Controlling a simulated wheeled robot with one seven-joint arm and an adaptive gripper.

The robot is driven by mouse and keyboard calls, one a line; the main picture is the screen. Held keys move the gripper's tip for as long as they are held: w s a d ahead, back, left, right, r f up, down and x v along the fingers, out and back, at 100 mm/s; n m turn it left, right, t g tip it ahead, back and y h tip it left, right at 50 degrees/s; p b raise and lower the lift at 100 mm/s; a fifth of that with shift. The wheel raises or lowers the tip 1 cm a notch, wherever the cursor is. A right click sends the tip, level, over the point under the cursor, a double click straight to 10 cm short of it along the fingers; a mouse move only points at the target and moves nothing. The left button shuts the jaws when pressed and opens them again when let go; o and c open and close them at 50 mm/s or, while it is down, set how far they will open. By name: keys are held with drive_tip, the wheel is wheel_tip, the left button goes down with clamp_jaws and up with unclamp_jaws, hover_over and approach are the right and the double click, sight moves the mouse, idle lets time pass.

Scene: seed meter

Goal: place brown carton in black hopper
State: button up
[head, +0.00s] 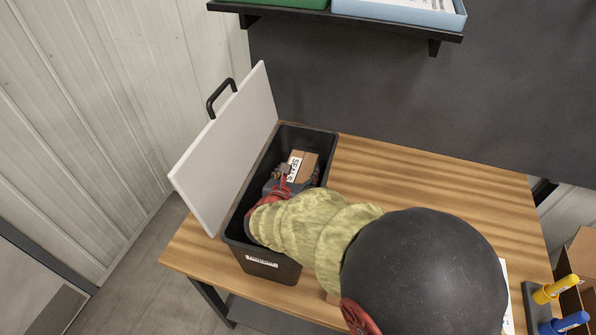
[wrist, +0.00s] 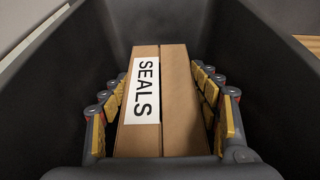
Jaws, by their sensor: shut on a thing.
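The brown carton (head: 309,164) has a white label reading SEALS and is inside the black hopper (head: 327,152), toward its far end. In the wrist view the carton (wrist: 180,105) lies between the two padded fingers of my gripper (wrist: 166,110), which is shut on it. The hopper walls (wrist: 268,75) rise around the carton and the fingers. In the head view my gripper (head: 291,182) reaches down into the hopper, and my arm covers part of its near right side. Whether the carton touches the hopper floor cannot be told.
The hopper's white lid (head: 228,150) with a black handle stands open on the left. A shelf with trays (head: 400,12) hangs above. Yellow and blue handled tools (head: 556,289) stand at the right edge.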

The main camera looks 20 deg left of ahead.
drive_tip(key=shift+f, duration=0.2)
drive_tip(key=o, duration=1.6)
drive_tip(key=shift+o, duration=0.2)
drive_tip(key=shift+r, duration=0.35)
drive_tip(key=p+v, duration=0.3)
drive_tip(key=v, duration=0.9)
drive_tip(key=shift+p, duration=0.3)
drive_tip(key=shift+r, duration=0.25)
